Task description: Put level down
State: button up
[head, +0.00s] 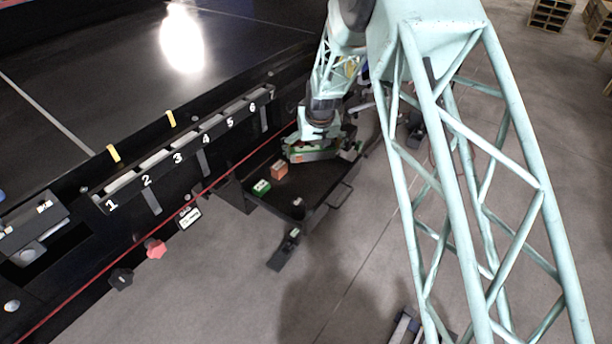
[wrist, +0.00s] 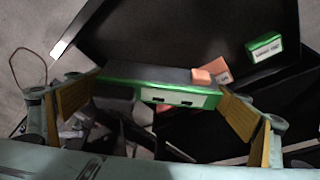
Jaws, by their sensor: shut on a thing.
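My gripper (head: 312,150) is over the black tray cart (head: 312,187) in the head view. In the wrist view its two tan-padded fingers (wrist: 160,108) are shut on the ends of the level (wrist: 180,97), a long box with a dark top and green and pale sides. The level also shows in the head view as a green strip (head: 300,155) below the gripper. It lies across the jaws above the tray's far part. Whether it touches the tray is not clear.
An orange block (head: 279,169) and a small green-and-white box (head: 261,187) sit in the tray, left of the gripper. A black rail with numbered slots (head: 178,160) runs along the left. Dark tools, partly hidden, lie under the level in the wrist view.

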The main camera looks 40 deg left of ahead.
send_over(312, 174)
jog(key=shift+s+d+f, duration=0.15)
jog(key=shift+f, duration=0.8)
jog(key=shift+s+d+f, duration=0.15)
jog(key=shift+f, duration=0.75)
jog(key=shift+s+d+f, duration=0.15)
jog(key=shift+f, duration=0.8)
jog(key=shift+f, duration=1.85)
jog(key=shift+f+b, duration=0.2)
jog(key=shift+b, duration=0.1)
jog(key=o, duration=0.7)
jog(key=shift+r, duration=0.15)
jog(key=shift+v, duration=1.2)
jog(key=v, duration=0.9)
jog(key=shift+r+p, duration=0.3)
